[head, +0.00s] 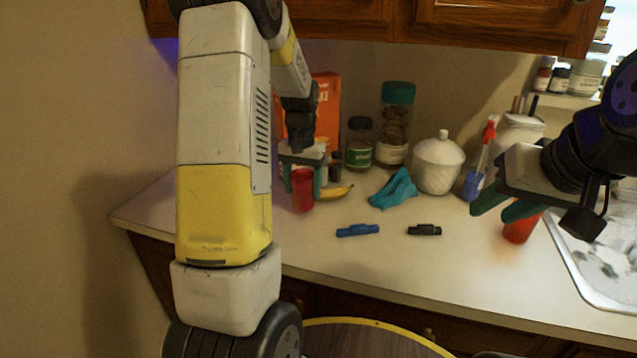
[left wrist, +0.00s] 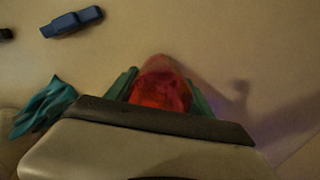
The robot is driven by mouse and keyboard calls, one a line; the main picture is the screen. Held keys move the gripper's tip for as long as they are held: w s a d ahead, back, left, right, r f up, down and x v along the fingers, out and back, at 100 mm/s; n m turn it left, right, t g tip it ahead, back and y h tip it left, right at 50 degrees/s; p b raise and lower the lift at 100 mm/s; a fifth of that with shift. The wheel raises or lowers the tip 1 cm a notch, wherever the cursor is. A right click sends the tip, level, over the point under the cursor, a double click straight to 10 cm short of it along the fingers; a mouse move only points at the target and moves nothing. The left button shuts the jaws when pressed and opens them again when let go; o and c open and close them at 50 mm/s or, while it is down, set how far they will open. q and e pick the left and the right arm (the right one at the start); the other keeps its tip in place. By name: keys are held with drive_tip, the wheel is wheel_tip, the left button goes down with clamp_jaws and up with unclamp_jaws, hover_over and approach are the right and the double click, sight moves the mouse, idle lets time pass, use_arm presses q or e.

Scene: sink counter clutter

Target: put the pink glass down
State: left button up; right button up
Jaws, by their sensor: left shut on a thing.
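The pink glass (head: 302,192), red-pink and see-through, is upright between the fingers of my left gripper (head: 303,182), which is shut on it. It is over the left part of the counter, in front of the banana. I cannot tell whether its base touches the counter. In the left wrist view the glass (left wrist: 162,92) sits between the two green fingers (left wrist: 160,95). My right gripper (head: 495,207) is at the right, its fingers apart with nothing seen between them, above and beside an orange-red cup (head: 520,230).
A banana (head: 336,192), teal cloth (head: 394,189), blue marker (head: 357,230) and black marker (head: 425,230) lie on the counter (head: 400,265). Jars (head: 396,125), a white lidded pot (head: 438,165) and a spray bottle (head: 477,172) stand behind. The sink (head: 590,270) is right. The front left counter is clear.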

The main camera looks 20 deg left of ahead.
use_arm(q)
drive_tip(key=shift+f, duration=0.75)
drive_tip(key=shift+f, duration=0.1)
drive_tip(key=o, duration=1.6)
drive_tip(key=shift+c, duration=0.2)
